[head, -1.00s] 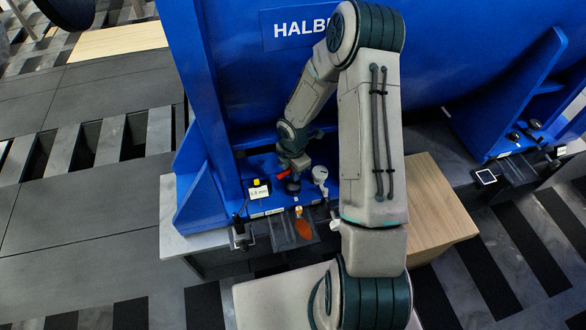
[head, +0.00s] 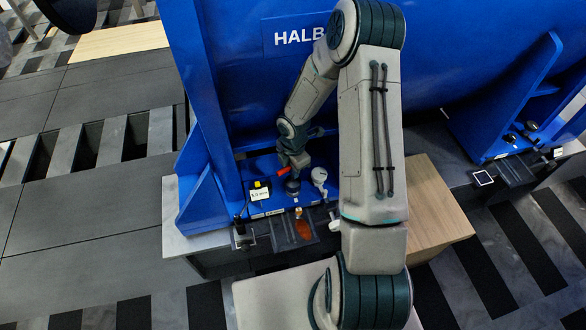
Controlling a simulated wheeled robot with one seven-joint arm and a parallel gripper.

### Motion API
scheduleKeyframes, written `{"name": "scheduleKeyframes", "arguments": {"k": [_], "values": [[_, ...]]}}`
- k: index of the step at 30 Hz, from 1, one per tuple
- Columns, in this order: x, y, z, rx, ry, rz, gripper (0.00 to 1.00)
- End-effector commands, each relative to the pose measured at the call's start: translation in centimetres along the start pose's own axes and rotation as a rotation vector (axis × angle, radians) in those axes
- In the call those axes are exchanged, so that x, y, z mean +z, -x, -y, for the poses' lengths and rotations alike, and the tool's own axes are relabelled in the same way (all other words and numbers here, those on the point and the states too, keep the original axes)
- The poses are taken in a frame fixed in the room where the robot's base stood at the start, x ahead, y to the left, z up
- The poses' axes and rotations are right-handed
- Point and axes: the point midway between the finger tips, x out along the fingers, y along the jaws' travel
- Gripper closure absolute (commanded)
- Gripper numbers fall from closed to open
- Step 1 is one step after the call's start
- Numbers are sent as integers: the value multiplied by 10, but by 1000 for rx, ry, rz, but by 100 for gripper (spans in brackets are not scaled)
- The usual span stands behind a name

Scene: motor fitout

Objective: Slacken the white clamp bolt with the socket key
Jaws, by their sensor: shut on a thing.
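My gripper (head: 294,163) is at the blue machine foot, pointing down and shut on a slim tool with a red part (head: 283,173), which appears to be the socket key. Its fingertips and the tool's lower end are small and partly hidden. A dark round piece (head: 293,186) is just below the gripper; I cannot tell whether the tool touches it. A white round-headed piece (head: 319,176) stands upright just right of the gripper. I cannot tell whether it is the white clamp bolt, and no other white bolt is clear.
A yellow-topped piece with a white label (head: 260,194) stands to the left. A dark tray (head: 283,237) with an orange patch is in front. The blue upright plate (head: 207,180) rises at left. A wooden board (head: 440,210) is at right, partly behind my arm.

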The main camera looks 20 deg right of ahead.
Motion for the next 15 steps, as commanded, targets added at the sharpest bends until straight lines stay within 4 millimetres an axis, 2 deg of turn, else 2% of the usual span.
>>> {"name": "scheduleKeyframes", "arguments": {"k": [1, 15], "values": [[0, 6, 0, 1, 0, 0, 100], [0, 34, 0, 1, 0, 0, 100]]}}
